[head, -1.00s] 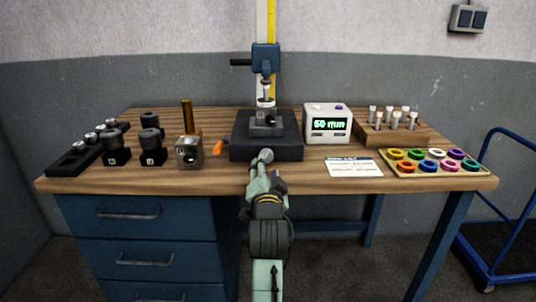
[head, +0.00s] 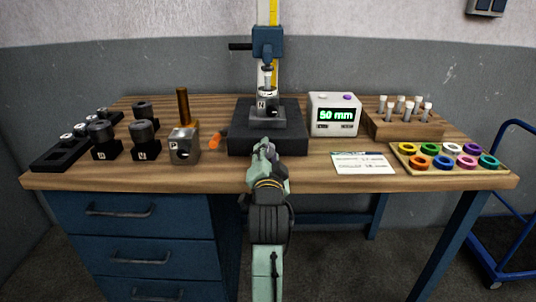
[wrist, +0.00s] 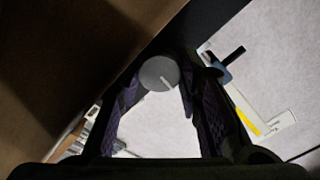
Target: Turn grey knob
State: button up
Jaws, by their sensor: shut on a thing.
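The grey knob (wrist: 159,73) is round, with a short white mark towards its lower right edge. It lies between the fingertips of my gripper (wrist: 160,84) in the wrist view, and the jaws are shut on it. In the head view my gripper (head: 265,149) is at the front face of the dark base block (head: 240,143) of the height stand, and it hides the knob.
A display box (head: 335,114) reading 50 mm stands right of the stand. A paper card (head: 362,163), a ring tray (head: 405,168) and a wooden rack (head: 385,128) are further right. An orange handle (head: 215,140) and a steel block (head: 184,147) are close left.

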jog(key=c, duration=0.5)
jog(key=shift+n, duration=0.4)
jog(key=n+p, duration=0.1)
jog(key=n, duration=0.4)
jog(key=shift+r+n, duration=0.15)
jog(key=shift+n, duration=0.15)
jog(key=n+p, duration=0.1)
jog(key=n, duration=0.5)
jog(key=shift+a+n, duration=0.1)
jog(key=shift+n, duration=0.2)
jog(key=o, duration=0.9)
